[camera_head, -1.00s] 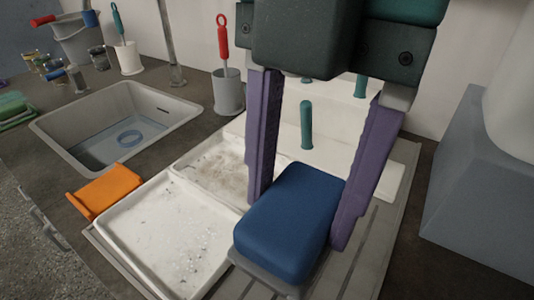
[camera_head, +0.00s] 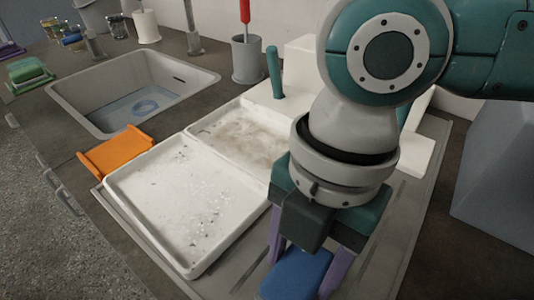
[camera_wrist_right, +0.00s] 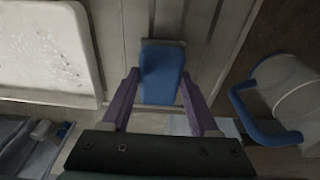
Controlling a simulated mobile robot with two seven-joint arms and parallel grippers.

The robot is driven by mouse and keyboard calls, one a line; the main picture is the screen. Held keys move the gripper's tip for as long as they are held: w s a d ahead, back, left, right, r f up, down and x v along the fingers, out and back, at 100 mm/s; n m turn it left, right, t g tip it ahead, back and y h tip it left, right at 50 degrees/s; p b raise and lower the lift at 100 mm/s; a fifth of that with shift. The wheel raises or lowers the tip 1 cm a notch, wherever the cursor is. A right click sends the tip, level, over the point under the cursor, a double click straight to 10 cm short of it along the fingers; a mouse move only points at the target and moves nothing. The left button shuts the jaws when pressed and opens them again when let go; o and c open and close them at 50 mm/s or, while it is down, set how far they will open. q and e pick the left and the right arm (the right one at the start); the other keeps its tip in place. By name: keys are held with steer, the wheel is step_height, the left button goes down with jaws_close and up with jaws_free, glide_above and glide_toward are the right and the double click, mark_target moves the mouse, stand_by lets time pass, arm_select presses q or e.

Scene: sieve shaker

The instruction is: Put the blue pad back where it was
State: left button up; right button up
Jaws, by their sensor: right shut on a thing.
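The blue pad (camera_head: 296,276) is at the bottom of the head view, partly cut off by the frame edge. It also shows in the right wrist view (camera_wrist_right: 160,72), with a grey edge along one end. My right gripper (camera_head: 307,262) is shut on the pad, with one purple finger on each side. The pad is over the grey ribbed drainboard (camera_head: 395,235) beside the white tray; whether it touches the board I cannot tell. My right wrist hides part of the area behind. My left gripper is not in view.
Two white trays with debris, the near one (camera_head: 180,210) and the far one (camera_head: 240,135), lie left of the gripper. An orange dustpan-like piece (camera_head: 115,152), a sink (camera_head: 130,90) and a grey cup (camera_head: 247,60) stand farther left and back. A grey block (camera_head: 495,170) is at right.

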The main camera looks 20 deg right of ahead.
steer(key=o, duration=1.2)
steer(key=shift+f, duration=0.1)
steer(key=r+p, duration=0.1)
steer(key=r, duration=0.3)
steer(key=d+r, duration=0.1)
steer(key=r, duration=0.3)
steer(key=w+r+p, duration=0.1)
steer(key=r, duration=0.3)
steer(key=shift+w+d+r+p, duration=0.1)
steer(key=shift+d+r+p, duration=0.1)
steer(key=shift+p, duration=0.1)
steer(key=shift+f, duration=0.1)
